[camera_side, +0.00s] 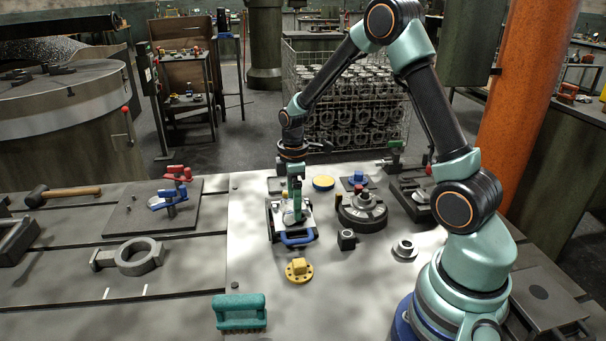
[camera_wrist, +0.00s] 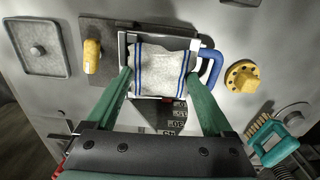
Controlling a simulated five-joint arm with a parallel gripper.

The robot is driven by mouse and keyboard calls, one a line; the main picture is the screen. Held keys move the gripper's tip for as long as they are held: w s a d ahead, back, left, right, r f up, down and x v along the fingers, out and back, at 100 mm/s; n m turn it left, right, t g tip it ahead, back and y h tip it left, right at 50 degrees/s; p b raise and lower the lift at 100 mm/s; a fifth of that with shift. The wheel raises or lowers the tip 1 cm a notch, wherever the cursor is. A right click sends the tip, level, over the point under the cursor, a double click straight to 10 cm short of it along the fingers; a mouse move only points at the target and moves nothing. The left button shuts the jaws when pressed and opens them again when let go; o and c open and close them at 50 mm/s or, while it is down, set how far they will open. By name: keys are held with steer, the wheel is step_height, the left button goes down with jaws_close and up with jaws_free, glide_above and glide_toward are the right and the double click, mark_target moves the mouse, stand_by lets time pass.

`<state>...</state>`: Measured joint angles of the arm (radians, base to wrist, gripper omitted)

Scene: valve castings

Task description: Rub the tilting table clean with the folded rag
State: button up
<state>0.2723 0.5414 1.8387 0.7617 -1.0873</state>
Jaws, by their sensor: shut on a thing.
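My gripper (camera_side: 295,212) points down over the tilting table (camera_side: 309,222), which has a pale top and a blue handle (camera_side: 298,239). In the wrist view, the folded rag (camera_wrist: 162,68) is whitish with blue stripes and lies within the pale rim of the tilting table (camera_wrist: 123,48). The two green fingers of my gripper (camera_wrist: 160,77) stand on either side of the rag, shut on it. The rag looks low against the table top; whether it presses on it I cannot tell. A dark angle scale (camera_wrist: 176,115) shows below the rag. In the side view the fingers partly hide the rag.
A yellow flange (camera_side: 298,271) and a black block (camera_side: 347,240) stand close by. A round dark fixture (camera_side: 362,212) is to the right. A teal brush (camera_side: 240,312) lies at the front. A grey tray (camera_wrist: 38,47) shows in the wrist view. The bench front is mostly clear.

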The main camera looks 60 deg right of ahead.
steer(key=shift+s+a+f, duration=0.2)
steer(key=shift+a+f, duration=0.05)
steer(key=shift+f, duration=0.2)
steer(key=shift+s+a, duration=1.1)
steer(key=shift+s, duration=0.1)
steer(key=shift+w+d, duration=1.35)
steer(key=shift+w, duration=0.05)
steer(key=shift+r, duration=4.05)
steer(key=shift+s+a+f, duration=0.55)
steer(key=shift+s+a, duration=0.2)
